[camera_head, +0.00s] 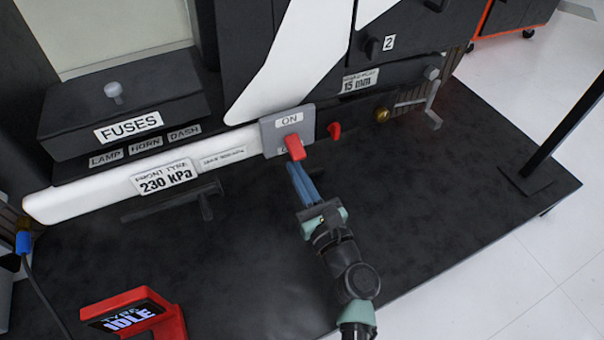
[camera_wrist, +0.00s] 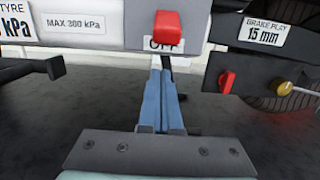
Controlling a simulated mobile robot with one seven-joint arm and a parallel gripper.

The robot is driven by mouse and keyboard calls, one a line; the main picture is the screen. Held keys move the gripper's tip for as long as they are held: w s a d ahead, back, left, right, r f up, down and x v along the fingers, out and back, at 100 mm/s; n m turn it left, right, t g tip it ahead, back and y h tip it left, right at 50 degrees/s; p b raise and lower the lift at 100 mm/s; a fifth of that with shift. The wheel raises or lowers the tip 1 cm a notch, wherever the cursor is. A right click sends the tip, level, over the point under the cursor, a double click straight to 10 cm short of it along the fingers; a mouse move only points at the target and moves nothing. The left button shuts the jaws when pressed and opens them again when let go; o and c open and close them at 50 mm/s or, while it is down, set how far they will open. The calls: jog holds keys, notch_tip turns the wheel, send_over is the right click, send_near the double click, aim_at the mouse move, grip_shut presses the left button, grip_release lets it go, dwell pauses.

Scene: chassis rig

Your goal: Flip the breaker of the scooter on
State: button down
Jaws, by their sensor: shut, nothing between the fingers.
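The breaker is a grey plate (camera_head: 268,137) on the scooter's white side rail, with a red lever (camera_head: 294,146) sticking out. The ON label (camera_head: 289,119) shows above the lever; the lever leans down over the lower label. In the wrist view the red lever (camera_wrist: 167,25) hangs in front of the OFF label (camera_wrist: 155,45), hiding part of it. My gripper (camera_head: 293,168) has its blue fingers shut and empty, just below the lever. In the wrist view the fingertips (camera_wrist: 162,73) point up at the plate's lower edge; whether they touch the lever cannot be told.
A smaller red knob (camera_head: 334,131) sits right of the plate, with a brass knob (camera_head: 382,115) beyond it. A black peg (camera_head: 206,205) juts out at left. The fuse box (camera_head: 125,110) is above left. A red tyre gauge (camera_head: 135,315) stands in front. Dark platform lies open at right.

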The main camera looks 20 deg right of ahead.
aim_at(295, 148)
jog(key=shift+s+d+r, duration=0.1)
jog(key=shift+s+r, duration=0.35)
jog(key=shift+r, duration=0.3)
jog(key=shift+s+r, duration=0.4)
jog(key=shift+r, duration=0.35)
jog(key=shift+r+p, duration=0.15)
jog(key=shift+p, duration=0.5)
jog(key=shift+s+g+p, duration=0.1)
jog(key=shift+g+p, duration=0.2)
jog(key=shift+p, duration=0.5)
